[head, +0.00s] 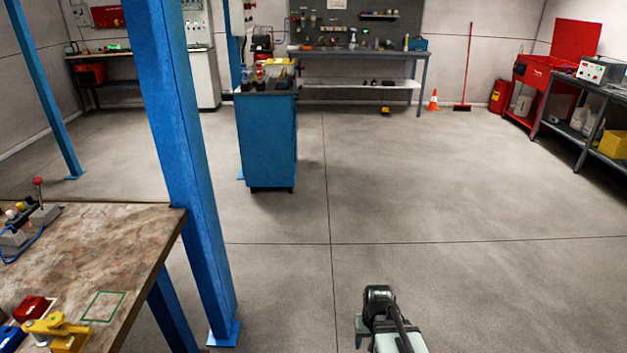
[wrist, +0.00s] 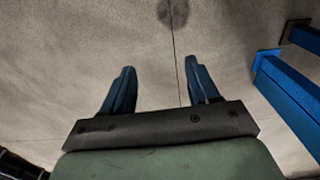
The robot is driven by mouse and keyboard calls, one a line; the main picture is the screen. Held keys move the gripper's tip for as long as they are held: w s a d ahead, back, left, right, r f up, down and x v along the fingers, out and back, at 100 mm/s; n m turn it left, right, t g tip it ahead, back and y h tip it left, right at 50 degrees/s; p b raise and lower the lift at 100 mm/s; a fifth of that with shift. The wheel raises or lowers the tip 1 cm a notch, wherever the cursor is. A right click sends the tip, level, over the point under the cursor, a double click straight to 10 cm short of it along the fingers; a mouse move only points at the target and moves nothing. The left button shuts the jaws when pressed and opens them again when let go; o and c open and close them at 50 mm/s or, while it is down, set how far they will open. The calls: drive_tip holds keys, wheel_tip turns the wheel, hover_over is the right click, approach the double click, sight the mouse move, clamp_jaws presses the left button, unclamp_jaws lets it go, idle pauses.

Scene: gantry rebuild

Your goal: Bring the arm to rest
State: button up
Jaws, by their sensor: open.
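My gripper (wrist: 158,80) shows in the wrist view with its two blue-grey fingers spread apart. It is open and nothing is between the fingers. In the head view, part of my arm shows at the bottom, right of centre, over open floor. The gripper's fingertips cannot be made out clearly there.
A workbench (head: 140,235) with a lever box, a red block and a yellow clamp-like thing stands at left. A blue post (head: 185,170) stands beside it. A blue cabinet (head: 267,140) stands farther back. The floor (head: 450,200) at centre and right is clear.

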drive_tip(key=s+f+g, duration=0.3)
drive_tip(key=s+f, duration=0.7)
drive_tip(key=s, duration=0.5)
drive_tip(key=s+f+g, duration=0.3)
drive_tip(key=s+f, duration=0.7)
drive_tip(key=s, duration=0.5)
drive_tip(key=shift+s+d+f+g, duration=0.15)
drive_tip(key=shift+d+f+g, duration=0.15)
drive_tip(key=shift+f+g, duration=0.1)
